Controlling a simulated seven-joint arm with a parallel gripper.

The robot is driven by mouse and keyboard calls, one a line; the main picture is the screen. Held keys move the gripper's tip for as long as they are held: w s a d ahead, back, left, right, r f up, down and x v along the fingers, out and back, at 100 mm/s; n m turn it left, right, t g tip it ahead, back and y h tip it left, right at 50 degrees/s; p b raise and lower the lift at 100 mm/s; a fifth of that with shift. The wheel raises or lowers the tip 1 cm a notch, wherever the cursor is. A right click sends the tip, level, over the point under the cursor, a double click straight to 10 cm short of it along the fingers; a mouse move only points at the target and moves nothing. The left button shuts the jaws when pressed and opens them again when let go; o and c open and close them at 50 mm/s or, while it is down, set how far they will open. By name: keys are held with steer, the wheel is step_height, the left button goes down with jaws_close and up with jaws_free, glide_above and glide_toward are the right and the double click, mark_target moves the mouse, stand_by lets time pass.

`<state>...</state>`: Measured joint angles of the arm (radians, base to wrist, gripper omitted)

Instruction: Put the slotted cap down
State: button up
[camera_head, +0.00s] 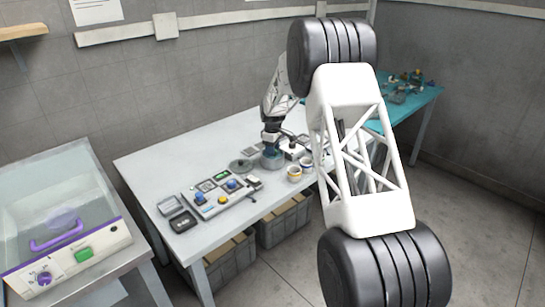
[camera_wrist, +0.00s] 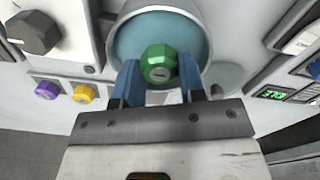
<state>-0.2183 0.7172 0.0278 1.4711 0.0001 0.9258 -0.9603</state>
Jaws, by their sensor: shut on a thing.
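The slotted cap (camera_wrist: 159,64) is green and faceted, with a short slot in its top. In the wrist view my gripper (camera_wrist: 159,80) has its two blue fingers on either side of the cap and is shut on it. Behind the cap is a round teal dish (camera_wrist: 124,42) with a pale rim. Whether the cap touches the dish cannot be told. In the head view my gripper (camera_head: 271,141) is low over the teal dish (camera_head: 273,160) on the white table. The cap cannot be made out there.
A button panel (camera_head: 213,207) and a grey disc (camera_head: 240,167) lie left of the dish. Small cups (camera_head: 294,173) stand to its right. A dark open box (camera_head: 181,222) is at the table's front left. The table's back left (camera_head: 165,160) is clear.

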steer(key=shift+f, duration=1.85)
steer(key=shift+f, duration=0.15)
steer(key=o, duration=0.6)
step_height(320, 180, up, 12)
steer(key=shift+r, duration=0.2)
